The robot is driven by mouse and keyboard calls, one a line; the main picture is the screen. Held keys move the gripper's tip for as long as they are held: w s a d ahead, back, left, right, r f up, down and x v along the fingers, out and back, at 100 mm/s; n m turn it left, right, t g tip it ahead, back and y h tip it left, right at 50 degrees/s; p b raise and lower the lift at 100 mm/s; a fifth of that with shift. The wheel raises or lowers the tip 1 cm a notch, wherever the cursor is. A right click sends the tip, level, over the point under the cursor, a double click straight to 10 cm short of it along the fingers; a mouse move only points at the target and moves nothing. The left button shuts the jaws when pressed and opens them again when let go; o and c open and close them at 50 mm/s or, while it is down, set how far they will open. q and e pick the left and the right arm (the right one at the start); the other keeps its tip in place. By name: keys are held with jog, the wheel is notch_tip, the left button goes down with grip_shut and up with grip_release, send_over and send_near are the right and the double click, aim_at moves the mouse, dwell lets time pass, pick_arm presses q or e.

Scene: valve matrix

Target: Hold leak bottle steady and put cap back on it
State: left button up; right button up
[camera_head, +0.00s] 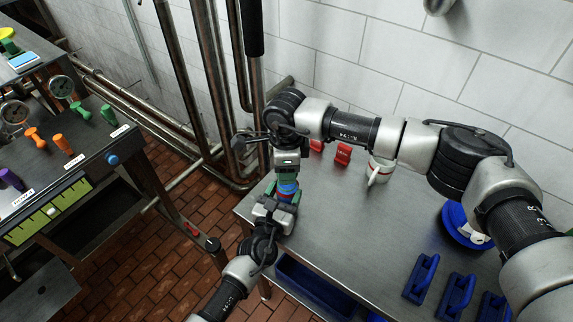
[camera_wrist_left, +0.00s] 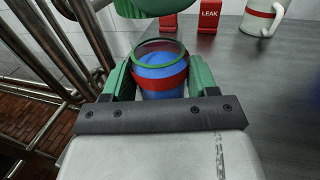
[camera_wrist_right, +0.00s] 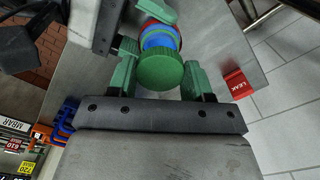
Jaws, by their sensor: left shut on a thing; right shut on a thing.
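The leak bottle (camera_wrist_left: 161,80) is blue with a red band and stands upright between the green fingers of my left gripper (camera_wrist_left: 160,86), which is shut on it. The bottle (camera_head: 287,187) also shows small in the head view, near the table's left corner. My right gripper (camera_wrist_right: 160,82) comes from above and is shut on the round green cap (camera_wrist_right: 159,69). In the left wrist view the cap (camera_wrist_left: 150,8) is above the bottle mouth, with a visible gap between them. In the right wrist view the cap overlaps the bottle, so exact centring is hard to judge.
The steel table (camera_head: 345,240) has red LEAK signs (camera_head: 343,153) and a white mug (camera_head: 379,171) at the back. Blue handles (camera_head: 421,278) and a blue round item (camera_head: 465,226) lie to the right. Pipes (camera_head: 205,80) rise behind the table's left end. A valve bench (camera_head: 62,170) stands left.

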jog(key=shift+f, duration=0.1)
jog(key=shift+f, duration=0.8)
jog(key=shift+f, duration=0.6)
